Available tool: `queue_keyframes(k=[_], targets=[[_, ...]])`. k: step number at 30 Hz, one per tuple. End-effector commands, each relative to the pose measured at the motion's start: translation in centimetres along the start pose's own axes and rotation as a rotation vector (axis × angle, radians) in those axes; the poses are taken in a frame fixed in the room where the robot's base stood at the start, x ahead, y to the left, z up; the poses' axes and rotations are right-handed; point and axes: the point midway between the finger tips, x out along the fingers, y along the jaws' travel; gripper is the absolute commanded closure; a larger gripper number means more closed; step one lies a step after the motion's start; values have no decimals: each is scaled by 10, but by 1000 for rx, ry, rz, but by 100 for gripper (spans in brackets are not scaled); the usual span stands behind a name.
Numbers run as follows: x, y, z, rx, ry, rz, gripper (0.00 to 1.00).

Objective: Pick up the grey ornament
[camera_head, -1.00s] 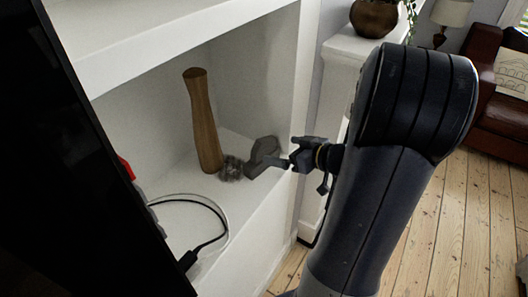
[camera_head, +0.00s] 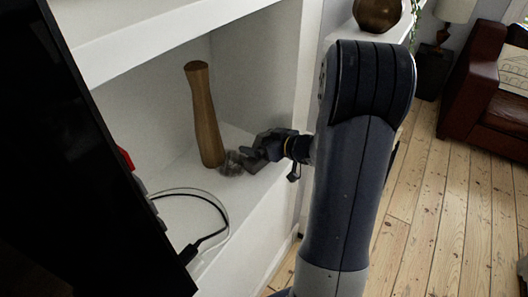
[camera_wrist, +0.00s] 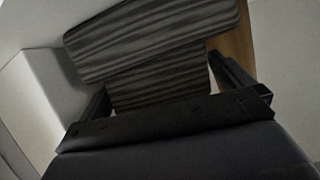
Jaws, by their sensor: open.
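The grey ornament (camera_head: 232,164) stands on the white shelf, close to the foot of the wooden vase; my gripper partly hides it in the head view. In the wrist view the ornament (camera_wrist: 150,42) is close up, dark grey with wavy stripes, with a wide upper part and a narrower lower part. My gripper (camera_head: 256,152) reaches into the shelf from the right, at the ornament. In the wrist view my gripper (camera_wrist: 162,92) is open, its two fingers on either side of the lower part. I cannot tell whether they touch it.
A tall wooden vase (camera_head: 206,115) stands just left of the ornament. A black cable (camera_head: 212,222) lies at the shelf's front left, beside a large black panel (camera_head: 85,180). The shelf's side wall (camera_head: 300,80) is close on the right. Shelf boards lie above.

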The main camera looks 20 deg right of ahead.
Motion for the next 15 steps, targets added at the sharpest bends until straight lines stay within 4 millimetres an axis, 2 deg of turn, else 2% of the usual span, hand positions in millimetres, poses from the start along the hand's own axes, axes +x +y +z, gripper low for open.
queue_keyframes(k=[3, 15], targets=[[0, 0, 0, 0, 0, 0, 1], [0, 0, 0, 0, 0, 0, 34]])
